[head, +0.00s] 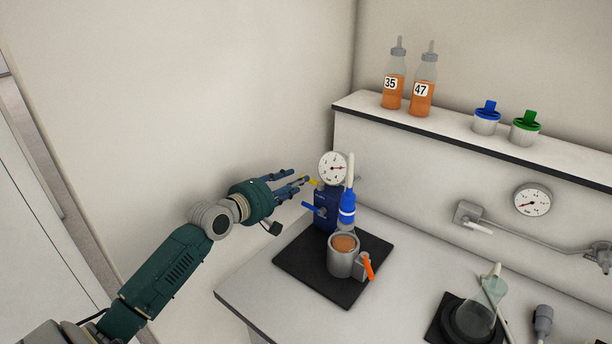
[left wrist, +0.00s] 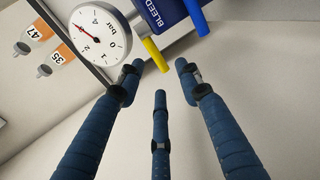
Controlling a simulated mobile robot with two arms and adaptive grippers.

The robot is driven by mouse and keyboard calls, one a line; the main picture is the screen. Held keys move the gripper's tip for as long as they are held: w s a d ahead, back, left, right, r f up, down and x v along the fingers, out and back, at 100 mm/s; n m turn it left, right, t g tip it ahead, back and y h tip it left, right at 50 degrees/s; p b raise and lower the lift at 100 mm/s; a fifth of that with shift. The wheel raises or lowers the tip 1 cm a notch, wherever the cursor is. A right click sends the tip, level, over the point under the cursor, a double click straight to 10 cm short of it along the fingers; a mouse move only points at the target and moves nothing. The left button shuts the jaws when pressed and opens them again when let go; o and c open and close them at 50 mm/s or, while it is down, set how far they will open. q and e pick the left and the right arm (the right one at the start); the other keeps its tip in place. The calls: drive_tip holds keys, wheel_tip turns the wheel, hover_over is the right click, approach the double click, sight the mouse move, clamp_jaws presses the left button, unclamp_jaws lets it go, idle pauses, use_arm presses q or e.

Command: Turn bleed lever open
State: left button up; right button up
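A blue valve body (head: 327,204) stands on a black mat, with a round gauge (head: 333,168) above it. In the left wrist view the body (left wrist: 172,9) carries the word BLEED. A yellow lever (left wrist: 155,54) and a blue lever (left wrist: 196,17) stick out from it; which one the label belongs to is unclear. The blue lever also shows in the head view (head: 313,209). My left gripper (head: 303,182) is open and empty. In the left wrist view its fingertips (left wrist: 157,75) are spread just short of the yellow lever's end, with no visible contact.
A wall is close on the left.

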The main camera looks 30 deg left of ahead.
sight(311, 181)
use_arm(q)
drive_tip(key=x, duration=0.5)
drive_tip(key=shift+w+f, duration=0.1)
drive_tip(key=shift+w, duration=0.25)
clamp_jaws()
